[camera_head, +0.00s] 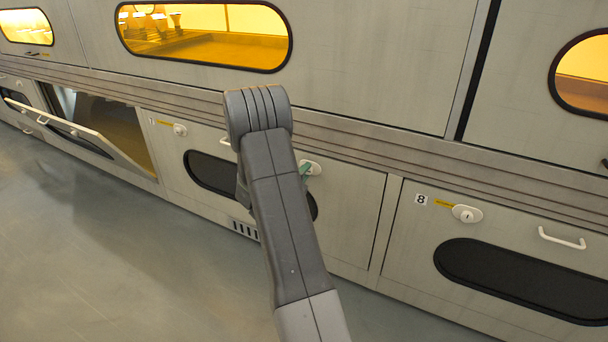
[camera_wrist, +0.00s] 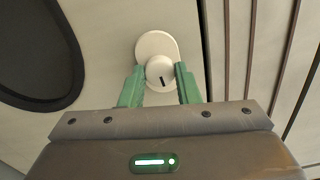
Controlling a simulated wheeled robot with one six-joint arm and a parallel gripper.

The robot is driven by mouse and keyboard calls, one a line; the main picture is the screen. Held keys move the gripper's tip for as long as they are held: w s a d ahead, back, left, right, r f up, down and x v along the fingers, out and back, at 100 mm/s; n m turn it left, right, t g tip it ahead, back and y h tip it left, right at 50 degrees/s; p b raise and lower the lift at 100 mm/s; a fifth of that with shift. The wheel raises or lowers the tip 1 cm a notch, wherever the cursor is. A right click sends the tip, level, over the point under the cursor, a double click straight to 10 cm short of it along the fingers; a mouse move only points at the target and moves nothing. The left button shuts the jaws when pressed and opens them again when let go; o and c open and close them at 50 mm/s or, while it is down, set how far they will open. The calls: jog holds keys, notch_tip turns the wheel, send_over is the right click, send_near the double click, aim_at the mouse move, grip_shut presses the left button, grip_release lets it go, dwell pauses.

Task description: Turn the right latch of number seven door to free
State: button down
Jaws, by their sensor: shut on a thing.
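The number seven door (camera_head: 345,205) is a grey lower panel with a dark oval window, largely behind my arm in the head view. Its right latch (camera_head: 315,166) is a white plate with a knob, partly hidden by my gripper. In the wrist view the right latch (camera_wrist: 152,44) shows a round white knob with a short black mark, almost upright in the picture. My gripper (camera_wrist: 160,76) has its green fingers on both sides of the knob and is shut on it. The door's left latch (camera_head: 180,129) is beside a yellow label.
Door eight (camera_head: 410,270), with its own latch (camera_head: 467,213) and white handle (camera_head: 562,239), is shut to the right. A lower door (camera_head: 100,138) at the left hangs open, tilted outward. Lit oval windows (camera_head: 205,42) run above. The floor (camera_head: 110,250) in front is clear.

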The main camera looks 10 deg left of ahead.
jog(key=shift+m, duration=0.4)
jog(key=c, duration=1.1)
grip_release()
jog(key=p+v, duration=0.3)
jog(key=v, duration=1)
jog(key=shift+s+a, duration=0.1)
jog(key=shift+s, duration=0.25)
